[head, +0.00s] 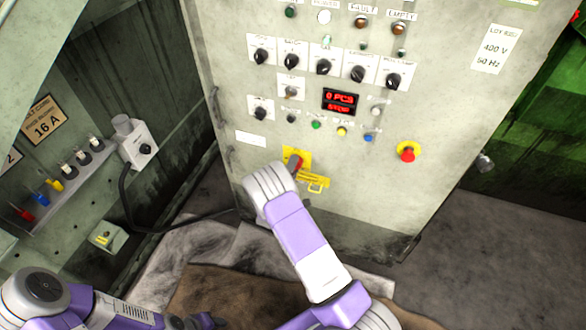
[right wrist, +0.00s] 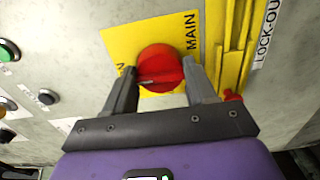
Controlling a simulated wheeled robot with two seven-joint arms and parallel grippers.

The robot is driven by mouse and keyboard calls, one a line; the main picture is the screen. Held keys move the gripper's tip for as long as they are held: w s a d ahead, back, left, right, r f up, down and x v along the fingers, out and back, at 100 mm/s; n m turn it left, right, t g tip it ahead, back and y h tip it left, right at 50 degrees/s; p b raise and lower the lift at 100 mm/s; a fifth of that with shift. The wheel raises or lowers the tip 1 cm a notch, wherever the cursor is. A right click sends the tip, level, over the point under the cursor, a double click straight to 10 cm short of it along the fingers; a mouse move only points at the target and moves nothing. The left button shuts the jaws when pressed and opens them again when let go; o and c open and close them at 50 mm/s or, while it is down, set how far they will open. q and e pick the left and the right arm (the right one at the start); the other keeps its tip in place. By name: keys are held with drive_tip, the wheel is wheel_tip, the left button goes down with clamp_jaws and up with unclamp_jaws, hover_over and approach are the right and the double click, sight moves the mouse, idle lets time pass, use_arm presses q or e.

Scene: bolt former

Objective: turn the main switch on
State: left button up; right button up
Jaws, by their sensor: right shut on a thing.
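The main switch is a red rotary knob (right wrist: 160,68) on a yellow plate (right wrist: 115,42) marked MAIN in the right wrist view. My left arm lies at the bottom left of the head view. Its dark gripper (head: 205,321) is partly cut off at the bottom edge, and its jaws cannot be made out.
A yellow lock-out bracket (head: 316,183) sits just right of the switch. Above are several black selector knobs, push buttons and a red display (head: 341,102) reading 0 PCS, STOP. A red emergency button (head: 408,152) is farther right. A cable (head: 155,231) runs at left.

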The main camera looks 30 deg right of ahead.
idle(0.3)
drive_tip(key=o, duration=1)
drive_tip(key=shift+o, duration=0.2)
drive_tip(key=p+v, duration=0.2)
drive_tip(key=v, duration=0.5)
drive_tip(key=shift+s+a, duration=0.2)
